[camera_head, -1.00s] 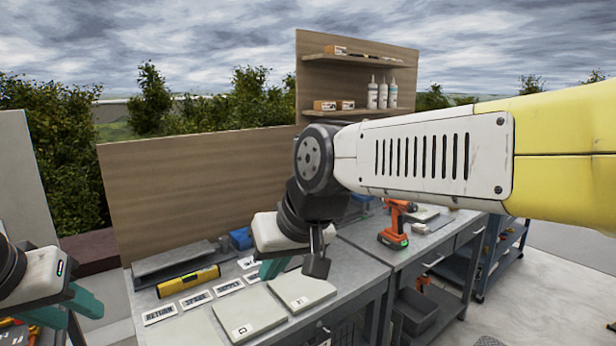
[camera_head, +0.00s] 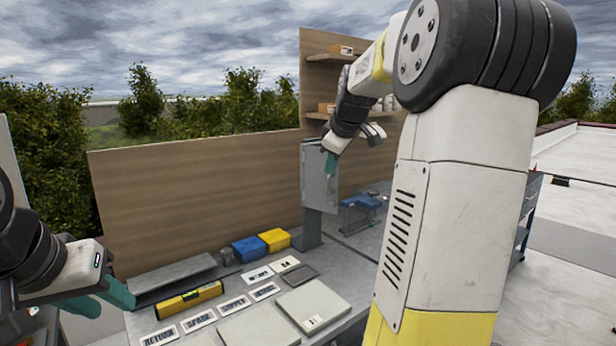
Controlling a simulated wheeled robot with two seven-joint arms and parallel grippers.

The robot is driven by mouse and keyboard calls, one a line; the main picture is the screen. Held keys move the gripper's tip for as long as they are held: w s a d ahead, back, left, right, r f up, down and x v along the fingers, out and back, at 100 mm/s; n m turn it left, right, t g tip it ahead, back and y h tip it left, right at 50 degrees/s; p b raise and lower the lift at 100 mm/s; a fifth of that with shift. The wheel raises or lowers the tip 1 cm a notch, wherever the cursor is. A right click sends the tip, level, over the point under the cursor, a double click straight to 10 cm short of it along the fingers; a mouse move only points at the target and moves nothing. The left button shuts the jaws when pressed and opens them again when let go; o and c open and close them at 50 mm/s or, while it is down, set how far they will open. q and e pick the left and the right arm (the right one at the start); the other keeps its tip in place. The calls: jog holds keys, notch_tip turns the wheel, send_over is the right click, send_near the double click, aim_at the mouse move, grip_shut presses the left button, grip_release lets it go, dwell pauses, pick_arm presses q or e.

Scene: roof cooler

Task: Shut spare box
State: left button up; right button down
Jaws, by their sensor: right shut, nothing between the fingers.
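A grey upright box (camera_head: 316,190) stands on a post at the back of the bench, and its door side faces my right gripper. I take it for the spare box, but no readable label on it confirms this. My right gripper (camera_head: 331,164) is shut and empty, with its teal fingertips close in front of the box's upper right part. I cannot tell whether they touch it or how far the door stands open. My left gripper (camera_head: 104,301) is open and empty at the lower left, away from the box.
The bench holds label cards, including one reading SPARE (camera_head: 198,320), flat grey panels (camera_head: 313,305), a yellow level (camera_head: 190,299), a blue box (camera_head: 248,250) and a yellow box (camera_head: 274,240). A wooden backboard (camera_head: 200,190) stands behind. My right arm hides the bench's right side.

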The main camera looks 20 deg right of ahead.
jog(key=w+d+f, duration=0.3)
jog(key=w+f, duration=0.4)
jog(key=w, duration=0.1)
jog(key=shift+w+f, duration=0.25)
jog(key=shift+f, duration=0.05)
